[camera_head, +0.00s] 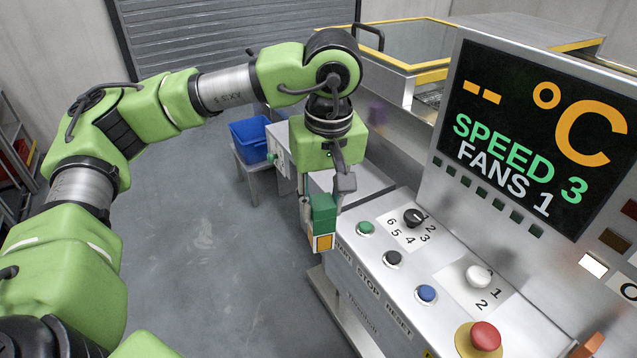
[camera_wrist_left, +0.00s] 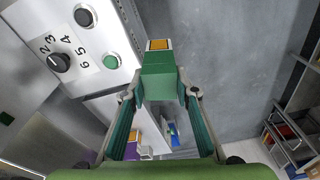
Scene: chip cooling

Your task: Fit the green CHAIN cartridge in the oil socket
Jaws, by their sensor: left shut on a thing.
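The green cartridge (camera_head: 323,222) has an orange-and-white square on its lower end and hangs in my left gripper (camera_head: 325,192), left of the control console's front edge, above the floor. In the left wrist view the cartridge (camera_wrist_left: 160,82) sits between the fingertips of the left gripper (camera_wrist_left: 162,95), which is shut on it; its orange end (camera_wrist_left: 159,45) points away from the palm. Any CHAIN lettering cannot be read. I cannot make out the oil socket in either view. My right gripper does not show.
The console (camera_head: 440,285) carries several buttons, two rotary knobs and a red stop button (camera_head: 485,336). Its screen (camera_head: 540,130) reads "SPEED 3 FANS 1". A blue bin (camera_head: 249,140) stands behind the left gripper. Orange and purple items (camera_wrist_left: 137,140) show small in the wrist view.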

